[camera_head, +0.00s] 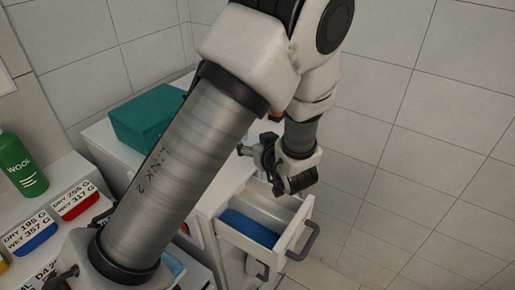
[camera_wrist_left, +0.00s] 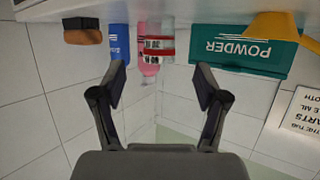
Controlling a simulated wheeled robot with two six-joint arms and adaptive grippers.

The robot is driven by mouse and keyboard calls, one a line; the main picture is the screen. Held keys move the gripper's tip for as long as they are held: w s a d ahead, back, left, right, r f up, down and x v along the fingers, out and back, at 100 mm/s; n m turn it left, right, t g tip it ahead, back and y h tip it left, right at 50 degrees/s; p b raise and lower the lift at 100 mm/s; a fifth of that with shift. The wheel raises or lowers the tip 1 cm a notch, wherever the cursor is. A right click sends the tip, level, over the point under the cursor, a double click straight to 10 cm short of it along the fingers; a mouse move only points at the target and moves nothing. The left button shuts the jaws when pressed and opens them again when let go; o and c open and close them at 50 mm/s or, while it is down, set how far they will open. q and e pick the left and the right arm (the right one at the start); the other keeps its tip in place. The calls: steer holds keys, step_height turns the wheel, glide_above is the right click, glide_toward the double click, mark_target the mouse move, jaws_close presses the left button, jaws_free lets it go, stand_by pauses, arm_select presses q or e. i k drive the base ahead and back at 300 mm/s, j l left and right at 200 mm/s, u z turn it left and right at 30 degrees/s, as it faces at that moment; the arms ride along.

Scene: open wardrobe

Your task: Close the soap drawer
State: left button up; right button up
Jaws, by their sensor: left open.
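An open drawer (camera_head: 297,231) with a white front and a grey bar handle (camera_head: 303,241) sticks out of a white cabinet in the head view. A blue insert or content (camera_head: 248,227) lies inside it. My left gripper (camera_head: 258,153) is above and behind the drawer, apart from its front and handle. In the left wrist view its two dark fingers (camera_wrist_left: 160,75) are spread with nothing held between them. My left arm hides much of the cabinet. I cannot make out my right gripper.
A teal powder box (camera_head: 145,118) stands on the cabinet top; it also shows upside down in the wrist view (camera_wrist_left: 245,55). Bottles (camera_wrist_left: 150,50) and a brush (camera_wrist_left: 83,32) are near it. A green wool bottle (camera_head: 18,165) and red and blue labelled trays are at left. Tiled walls surround the corner.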

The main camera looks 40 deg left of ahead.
mark_target(266, 226)
steer(key=k+l+z, duration=0.1)
steer(key=k+l, duration=0.3)
steer(key=k+l+z, duration=0.15)
steer(key=k+l, duration=0.2)
steer(key=l, duration=0.25)
